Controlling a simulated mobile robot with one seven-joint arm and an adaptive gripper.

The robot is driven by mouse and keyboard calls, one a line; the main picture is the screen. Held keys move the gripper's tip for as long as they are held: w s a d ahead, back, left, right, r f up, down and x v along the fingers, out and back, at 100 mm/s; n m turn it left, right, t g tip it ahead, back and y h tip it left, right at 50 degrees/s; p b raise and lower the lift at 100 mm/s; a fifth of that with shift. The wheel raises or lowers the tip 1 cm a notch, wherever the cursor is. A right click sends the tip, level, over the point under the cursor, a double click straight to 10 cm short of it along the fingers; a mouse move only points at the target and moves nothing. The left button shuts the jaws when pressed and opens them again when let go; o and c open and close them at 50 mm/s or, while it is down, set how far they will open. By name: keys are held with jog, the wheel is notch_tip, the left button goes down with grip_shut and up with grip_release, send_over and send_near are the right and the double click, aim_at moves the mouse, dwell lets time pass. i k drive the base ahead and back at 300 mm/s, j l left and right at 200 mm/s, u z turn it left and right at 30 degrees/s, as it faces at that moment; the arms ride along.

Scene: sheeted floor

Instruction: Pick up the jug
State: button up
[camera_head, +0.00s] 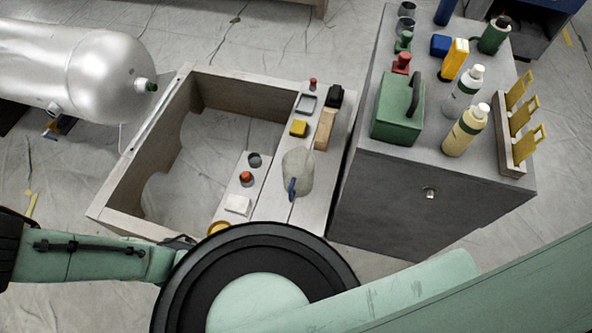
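A pale, translucent, rounded vessel (298,172), which looks like the jug, stands on the light board on the right part of the low wooden frame (113,188). A blue part (291,189), perhaps its handle, shows at its lower front. Large green and black links of my arm cross the bottom of the view, nearer to the camera than the jug. My gripper's fingers do not show. Nothing visible touches the jug from above.
The grey cabinet (400,205) stands close right of the jug, bearing a green box (394,118), bottles and a yellow-pronged rack (513,150). A silver tank (100,75) is at upper left.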

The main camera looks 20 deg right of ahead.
aim_at(298, 164)
jog(key=k, duration=0.4)
jog(key=k+z, duration=0.1)
jog(key=z, duration=0.6)
jog(key=k+l+z, duration=0.1)
jog(key=z, duration=0.25)
jog(key=j+z, duration=0.6)
jog(key=z, duration=0.25)
jog(key=j, duration=0.6)
jog(key=k+j, duration=0.15)
jog(key=j, duration=1)
jog(key=k, duration=0.05)
